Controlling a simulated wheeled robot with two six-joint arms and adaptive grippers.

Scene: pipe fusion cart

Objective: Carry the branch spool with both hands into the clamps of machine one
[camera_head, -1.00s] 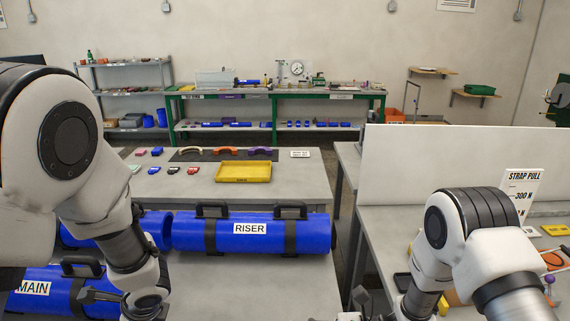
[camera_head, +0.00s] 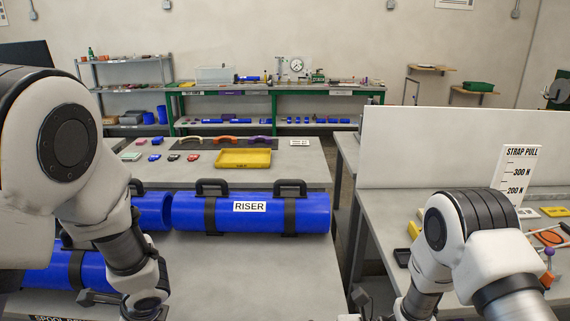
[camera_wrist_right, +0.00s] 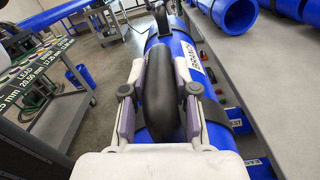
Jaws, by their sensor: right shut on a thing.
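The branch spool (camera_wrist_right: 194,62) is a blue pipe with a white BRANCH label and black straps, seen in the right wrist view. My right gripper (camera_wrist_right: 162,100) is shut on its black handle, one finger on each side. The spool runs away from the gripper; its near end is hidden behind the wrist. In the head view the branch spool is out of sight below the frame. My left gripper (camera_head: 145,308) is at the bottom edge of the head view, cut off, so its fingers cannot be made out. I cannot pick out machine one or its clamps.
The blue RISER spool (camera_head: 268,222) lies on the grey table ahead, with other blue spools to its left. A yellow tray (camera_head: 243,159) sits on a table behind. A right-hand bench holds a white panel (camera_head: 450,150) and a STRAP PULL board (camera_head: 516,178). A floor gap separates the tables.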

